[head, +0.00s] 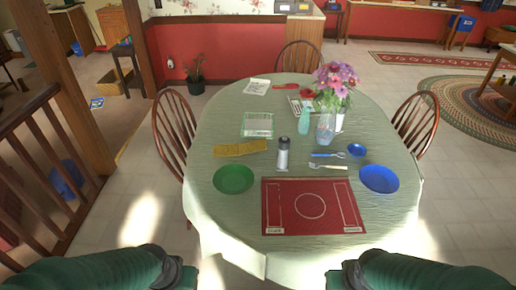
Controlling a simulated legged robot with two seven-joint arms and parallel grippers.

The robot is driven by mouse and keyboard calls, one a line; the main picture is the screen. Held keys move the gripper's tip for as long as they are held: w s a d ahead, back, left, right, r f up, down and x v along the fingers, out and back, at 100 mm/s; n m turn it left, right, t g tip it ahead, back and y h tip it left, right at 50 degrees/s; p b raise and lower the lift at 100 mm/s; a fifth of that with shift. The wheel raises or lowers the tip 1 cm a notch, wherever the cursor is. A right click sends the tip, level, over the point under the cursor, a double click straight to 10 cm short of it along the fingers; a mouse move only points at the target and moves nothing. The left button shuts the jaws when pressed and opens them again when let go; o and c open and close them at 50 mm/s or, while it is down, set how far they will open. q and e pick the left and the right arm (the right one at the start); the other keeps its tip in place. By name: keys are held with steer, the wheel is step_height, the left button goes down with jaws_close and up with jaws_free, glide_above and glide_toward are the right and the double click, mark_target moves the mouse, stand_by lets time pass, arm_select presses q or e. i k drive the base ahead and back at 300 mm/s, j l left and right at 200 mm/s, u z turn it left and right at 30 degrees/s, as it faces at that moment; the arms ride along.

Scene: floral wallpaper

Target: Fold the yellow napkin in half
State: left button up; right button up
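The yellow napkin (240,148) lies on the left part of the table (270,262), above the green plate. It looks like a flat, narrow strip running left to right, its right end a little higher in the picture. My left gripper (184,276) is at the bottom left, at the end of a green arm, well short of the napkin. My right gripper (336,277) is at the bottom right, near the table's front edge. Both show only as dark ends seen from above; their fingers cannot be made out. Neither touches the napkin.
Near the napkin are a green plate (233,179), a shaker bottle (283,153) and a green-white box (257,125). A red placemat (311,207) lies in front, with forks (328,166) above it and a blue plate (379,179) right. A flower vase (326,128) stands behind.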

mark_target(260, 145)
steer(key=i+j+u, duration=0.1)
steer(key=i+j, duration=0.8)
steer(key=i+j+u, duration=0.1)
steer(key=i+j, duration=0.7)
steer(key=i, duration=0.15)
